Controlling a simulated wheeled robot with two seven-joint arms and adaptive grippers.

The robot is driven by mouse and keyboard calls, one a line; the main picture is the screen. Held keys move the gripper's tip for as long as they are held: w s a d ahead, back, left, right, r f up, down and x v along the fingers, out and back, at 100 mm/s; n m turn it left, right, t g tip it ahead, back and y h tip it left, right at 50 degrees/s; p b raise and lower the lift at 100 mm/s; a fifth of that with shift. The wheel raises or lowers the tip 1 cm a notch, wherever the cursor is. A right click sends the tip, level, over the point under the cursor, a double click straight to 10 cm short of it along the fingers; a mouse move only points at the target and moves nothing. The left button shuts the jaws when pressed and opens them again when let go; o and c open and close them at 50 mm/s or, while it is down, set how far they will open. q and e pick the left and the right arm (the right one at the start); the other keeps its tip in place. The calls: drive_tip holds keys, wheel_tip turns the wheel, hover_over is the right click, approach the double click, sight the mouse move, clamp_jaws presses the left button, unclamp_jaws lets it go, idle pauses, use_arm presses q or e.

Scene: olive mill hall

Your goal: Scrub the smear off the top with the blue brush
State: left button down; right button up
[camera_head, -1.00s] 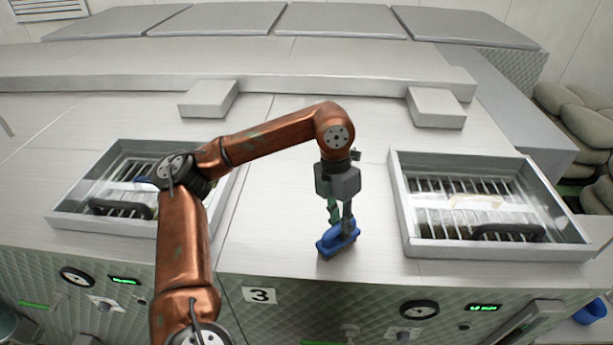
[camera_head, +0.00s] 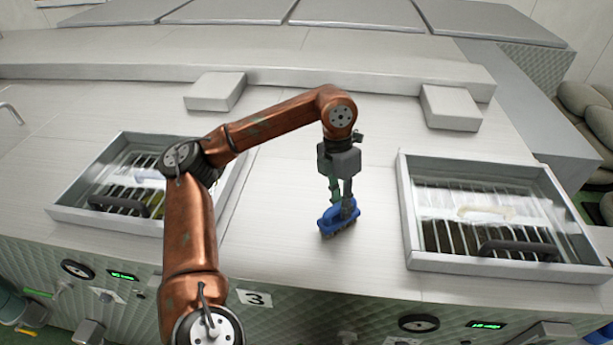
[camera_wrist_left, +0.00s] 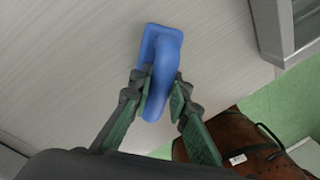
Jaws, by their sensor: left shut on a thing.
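The blue brush (camera_head: 339,217) has a blue handle over a blue block with brownish bristles below. My left gripper (camera_head: 342,198) points down and is shut on the brush handle. The brush is over the pale metal top (camera_head: 290,215), between the two hatches; I cannot tell whether the bristles touch it. In the left wrist view, the fingers (camera_wrist_left: 160,90) clasp the blue handle (camera_wrist_left: 164,70) from both sides, and the block lies behind it. No smear shows clearly on the bare metal around the brush. My right gripper is not in view.
A raised-frame hatch with a glass lid and dark handle stands on the left (camera_head: 65,213) and another on the right (camera_head: 408,225). The right glass has a beige patch (camera_head: 485,212). Two low blocks (camera_head: 215,92) (camera_head: 451,108) stand behind. The top ends at a front edge.

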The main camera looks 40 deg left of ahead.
use_arm(q)
drive_tip(key=r, duration=0.1)
drive_tip(key=r+p, duration=0.1)
drive_tip(key=r, duration=0.2)
drive_tip(key=shift+s+d+r+p, duration=0.1)
drive_tip(key=shift+s+d+p, duration=0.05)
drive_tip(key=shift+s+p, duration=0.15)
drive_tip(key=shift+r+p, duration=0.3)
drive_tip(key=shift+r, duration=0.1)
drive_tip(key=shift+w+r+p, duration=0.25)
drive_tip(key=shift+r+p, duration=0.3)
drive_tip(key=shift+r, duration=0.1)
drive_tip(key=shift+s+r+p, duration=0.2)
drive_tip(key=shift+r+p, duration=0.3)
drive_tip(key=shift+r, duration=0.3)
drive_tip(key=shift+w, duration=0.1)
drive_tip(key=shift+r, duration=0.1)
